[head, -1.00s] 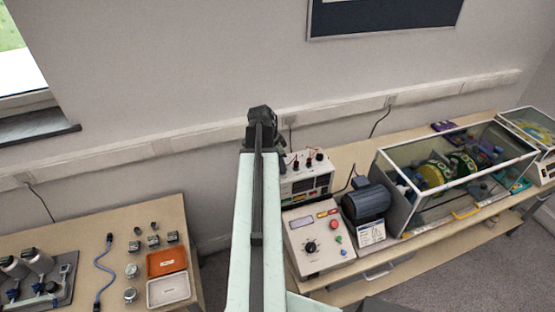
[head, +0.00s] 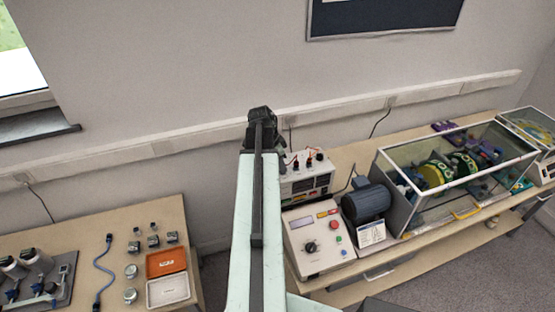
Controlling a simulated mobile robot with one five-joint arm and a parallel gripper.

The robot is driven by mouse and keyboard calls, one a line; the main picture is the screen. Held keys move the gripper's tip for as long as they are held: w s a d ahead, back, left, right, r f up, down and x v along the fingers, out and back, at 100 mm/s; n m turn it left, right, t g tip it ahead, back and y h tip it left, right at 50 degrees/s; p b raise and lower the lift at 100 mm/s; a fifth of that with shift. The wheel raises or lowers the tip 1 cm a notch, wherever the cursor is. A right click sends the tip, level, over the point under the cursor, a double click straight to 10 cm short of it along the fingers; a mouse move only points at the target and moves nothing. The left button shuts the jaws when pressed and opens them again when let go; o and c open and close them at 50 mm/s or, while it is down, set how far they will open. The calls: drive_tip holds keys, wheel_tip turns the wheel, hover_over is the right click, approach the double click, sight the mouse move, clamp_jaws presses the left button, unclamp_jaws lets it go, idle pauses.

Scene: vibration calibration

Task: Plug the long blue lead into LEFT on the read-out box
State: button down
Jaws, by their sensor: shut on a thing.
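A white instrument box (head: 306,178) with a dark display and red and black terminals on top stands at the back left of the right bench. It looks like the read-out box; its LEFT label is too small to read. My arm reaches up the middle of the head view, and its dark end is just left of this box. The dark end of my gripper (head: 281,142) shows only partly past the arm; its fingertips and anything between them are hidden. A blue lead (head: 103,268) with dark ends lies on the left table; I cannot tell whether it is the long one.
In front of the box stand a control unit (head: 317,244) with a knob and a dark motor (head: 366,203). A glass-sided case (head: 412,218) fills the bench to the right. The left table holds an orange tray (head: 166,274), a white tray (head: 168,303) and small parts.

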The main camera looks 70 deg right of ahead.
drive_tip(key=shift+f, duration=0.25)
idle(0.8)
drive_tip(key=shift+w+d+m, duration=0.15)
drive_tip(key=shift+m, duration=0.75)
drive_tip(key=shift+m+g+y, duration=0.3)
drive_tip(key=shift+m+y, duration=0.2)
drive_tip(key=shift+m, duration=0.6)
drive_tip(key=shift+d+m, duration=0.1)
drive_tip(key=shift+m, duration=0.6)
drive_tip(key=m+y, duration=0.1)
drive_tip(key=m, duration=0.1)
drive_tip(key=shift+m, duration=0.3)
